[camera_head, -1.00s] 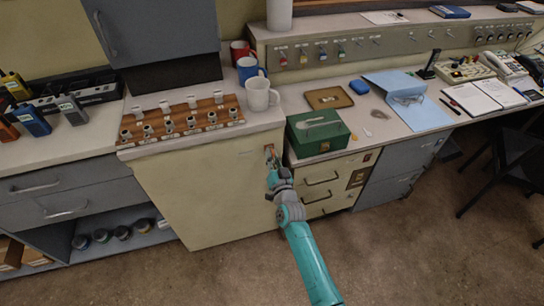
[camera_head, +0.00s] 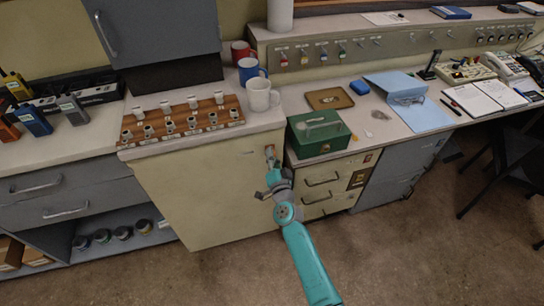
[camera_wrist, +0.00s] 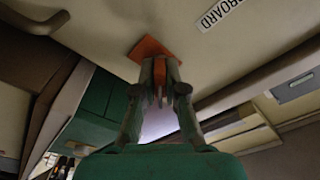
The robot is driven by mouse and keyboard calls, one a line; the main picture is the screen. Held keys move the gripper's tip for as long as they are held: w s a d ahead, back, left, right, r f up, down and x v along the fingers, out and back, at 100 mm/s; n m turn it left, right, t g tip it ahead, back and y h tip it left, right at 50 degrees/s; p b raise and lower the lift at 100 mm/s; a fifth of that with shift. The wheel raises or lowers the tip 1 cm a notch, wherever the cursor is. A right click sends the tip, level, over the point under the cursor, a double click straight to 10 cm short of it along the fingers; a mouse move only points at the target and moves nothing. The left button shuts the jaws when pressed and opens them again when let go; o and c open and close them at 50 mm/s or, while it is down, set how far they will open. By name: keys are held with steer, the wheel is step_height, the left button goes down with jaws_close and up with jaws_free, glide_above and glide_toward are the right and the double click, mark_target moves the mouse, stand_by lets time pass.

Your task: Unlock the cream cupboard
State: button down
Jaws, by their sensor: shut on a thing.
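The cream cupboard (camera_head: 205,195) stands under the counter, its door closed. An orange patch (camera_wrist: 147,48) shows on its face near the upper right edge. My gripper (camera_head: 270,163) is at that spot, and in the wrist view its fingers (camera_wrist: 160,82) are close together against the orange patch. They are shut on a small, thin orange-brown thing (camera_wrist: 159,70), which looks like a key, mostly hidden between the fingers. Its far end meets the cupboard face; I cannot see how far in it goes.
A wooden board with several knobs (camera_head: 180,120) and mugs (camera_head: 260,95) stand on the counter above. A green cash box (camera_head: 318,133) sits on the desk to the right, above cream drawers (camera_head: 322,180). The floor in front is clear.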

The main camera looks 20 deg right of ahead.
steer(key=shift+w+r+m, duration=0.1)
steer(key=shift+m, duration=0.4)
steer(key=shift+r+m, duration=0.1)
steer(key=shift+m, duration=1.4)
